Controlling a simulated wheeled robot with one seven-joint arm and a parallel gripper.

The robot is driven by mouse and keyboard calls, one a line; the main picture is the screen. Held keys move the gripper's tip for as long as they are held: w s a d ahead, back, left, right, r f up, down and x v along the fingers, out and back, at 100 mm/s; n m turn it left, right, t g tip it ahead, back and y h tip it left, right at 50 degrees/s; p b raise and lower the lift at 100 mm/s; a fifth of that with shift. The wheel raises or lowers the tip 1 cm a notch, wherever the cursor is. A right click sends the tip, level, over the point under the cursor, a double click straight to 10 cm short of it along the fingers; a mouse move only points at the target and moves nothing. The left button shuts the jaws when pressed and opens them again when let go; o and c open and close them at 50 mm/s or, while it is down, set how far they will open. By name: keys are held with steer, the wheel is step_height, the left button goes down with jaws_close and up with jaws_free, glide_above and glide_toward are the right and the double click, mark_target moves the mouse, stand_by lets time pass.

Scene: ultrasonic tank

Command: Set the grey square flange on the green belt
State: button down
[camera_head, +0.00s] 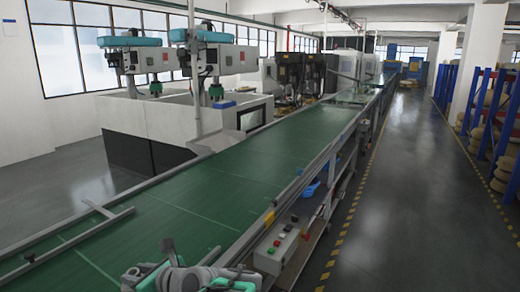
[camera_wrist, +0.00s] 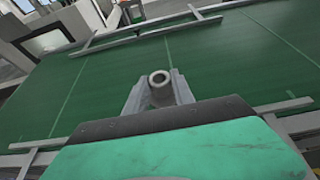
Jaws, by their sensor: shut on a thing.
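My gripper (camera_wrist: 159,95) is shut on the grey flange (camera_wrist: 160,78). In the wrist view the flange shows as a round grey tube end with a dark hole, between the two fingers. Its square plate is not clear in that view. In the head view a small grey piece, seemingly the flange (camera_head: 167,246), stands up at my gripper (camera_head: 174,260) near the bottom edge. The green belt (camera_head: 205,200) lies beyond and under it, and also fills much of the wrist view (camera_wrist: 215,55). I cannot tell the gap between flange and belt.
Metal guide rails (camera_head: 75,240) stand along the belt's left side. A control box with buttons (camera_head: 276,250) sits at the belt's right edge. A white machine tank (camera_head: 175,120) stands behind on the left. The near belt surface is clear.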

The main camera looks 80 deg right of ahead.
steer(key=shift+w+d+r, duration=0.15)
steer(key=shift+d+r, duration=0.05)
steer(key=f+x, duration=0.1)
steer(key=x, duration=0.4)
steer(key=s+f+x, duration=0.1)
steer(key=x, duration=0.5)
steer(key=d+f+x, duration=0.1)
steer(key=x, duration=0.4)
steer(key=shift+s+f+p, duration=0.1)
steer(key=shift+f+p, duration=0.3)
step_height(320, 180, down, 3)
steer(key=shift+s+d+r, duration=0.1)
steer(key=c, duration=1.1)
jaws_free()
steer(key=shift+o, duration=0.2)
